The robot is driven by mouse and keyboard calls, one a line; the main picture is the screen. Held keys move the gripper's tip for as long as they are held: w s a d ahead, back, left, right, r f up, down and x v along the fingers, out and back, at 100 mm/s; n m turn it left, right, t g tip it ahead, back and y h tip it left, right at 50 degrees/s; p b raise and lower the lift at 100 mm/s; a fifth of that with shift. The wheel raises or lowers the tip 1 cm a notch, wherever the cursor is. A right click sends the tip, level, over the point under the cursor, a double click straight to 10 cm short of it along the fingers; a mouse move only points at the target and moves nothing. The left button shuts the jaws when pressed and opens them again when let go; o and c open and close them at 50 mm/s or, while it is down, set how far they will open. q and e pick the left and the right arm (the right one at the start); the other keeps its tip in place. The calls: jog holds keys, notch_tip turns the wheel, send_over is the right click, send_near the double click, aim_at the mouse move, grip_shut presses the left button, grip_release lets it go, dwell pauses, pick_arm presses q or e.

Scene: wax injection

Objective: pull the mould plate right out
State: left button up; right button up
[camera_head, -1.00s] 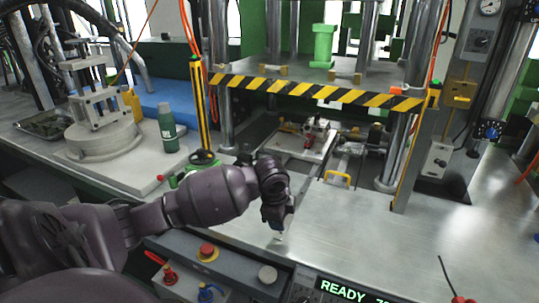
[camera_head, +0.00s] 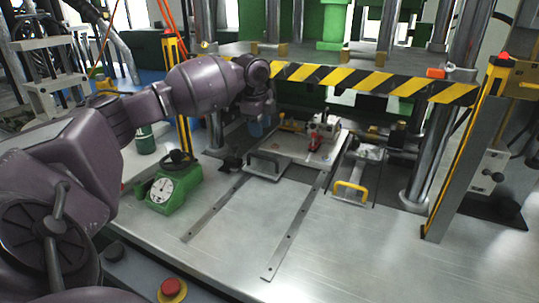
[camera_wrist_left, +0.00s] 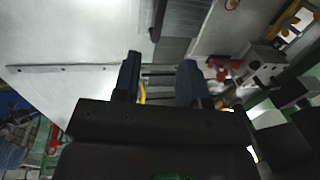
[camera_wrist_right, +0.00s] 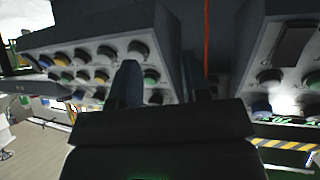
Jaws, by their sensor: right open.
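The mould plate (camera_head: 291,148) is a pale flat plate lying between two rails under the press in the head view. The plate's block and red part also show at the right of the left wrist view (camera_wrist_left: 255,65). My left gripper (camera_head: 257,124) hangs above and behind the handle, apart from it as far as I can tell. Its fingers (camera_wrist_left: 160,85) are spread and empty. My right gripper (camera_wrist_right: 160,88) is open, facing a panel of knobs.
A yellow-handled tray (camera_head: 350,190) lies right of the plate. A green dial gauge (camera_head: 165,188) stands at the left. A striped bar (camera_head: 380,80) crosses above, with a steel column (camera_head: 425,150) at the right. The steel table between and before the rails (camera_head: 235,215) is clear.

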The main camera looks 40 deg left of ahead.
aim_at(264, 157)
pick_arm(q)
jog(key=f, duration=0.3)
jog(key=w+f+b, duration=0.1)
jog(key=f, duration=0.2)
jog(key=f+b, duration=0.1)
jog(key=f, duration=0.2)
jog(key=shift+w+a+f, duration=0.2)
jog(key=shift+w+a, duration=0.05)
jog(key=shift+w, duration=0.1)
jog(key=shift+w+f, duration=0.1)
jog(key=shift+f, duration=0.4)
grip_shut()
